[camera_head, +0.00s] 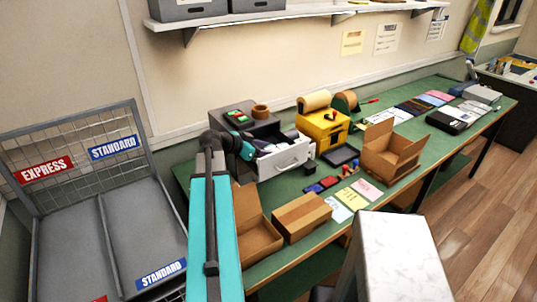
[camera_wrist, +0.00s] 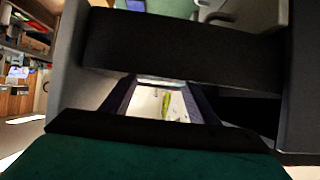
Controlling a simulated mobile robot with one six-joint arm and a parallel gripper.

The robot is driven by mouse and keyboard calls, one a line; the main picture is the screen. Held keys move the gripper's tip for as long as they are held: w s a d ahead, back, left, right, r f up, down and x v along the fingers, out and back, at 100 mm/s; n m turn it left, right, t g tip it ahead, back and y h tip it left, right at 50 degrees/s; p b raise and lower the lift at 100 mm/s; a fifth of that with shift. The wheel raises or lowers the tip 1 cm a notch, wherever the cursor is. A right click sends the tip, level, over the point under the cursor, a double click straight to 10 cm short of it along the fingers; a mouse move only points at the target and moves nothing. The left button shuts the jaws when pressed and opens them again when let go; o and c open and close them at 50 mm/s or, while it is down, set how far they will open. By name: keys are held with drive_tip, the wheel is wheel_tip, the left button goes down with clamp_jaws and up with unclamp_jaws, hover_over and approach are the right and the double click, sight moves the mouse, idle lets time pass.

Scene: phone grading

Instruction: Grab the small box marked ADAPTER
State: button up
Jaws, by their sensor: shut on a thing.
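My gripper (camera_head: 247,150) reaches down at the open grey drawer (camera_head: 287,158), on its left side in the head view. In the wrist view my gripper (camera_wrist: 160,105) is shut on a pale thing (camera_wrist: 146,103) with a green mark, seen between two dark fingers. No ADAPTER marking is readable, so I cannot tell whether this is the small box. White and dark items (camera_head: 277,146) lie in the drawer, too small to identify. My arm and the dark gripper parts hide much of the drawer inside.
The drawer unit (camera_head: 245,122) stands on the green table (camera_head: 300,185). A wire rack (camera_head: 75,165) with sorting bays is at left.

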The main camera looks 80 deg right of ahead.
drive_tip(key=shift+r+b, duration=1.55)
drive_tip(key=shift+r, duration=2.8)
drive_tip(key=shift+s, duration=0.1)
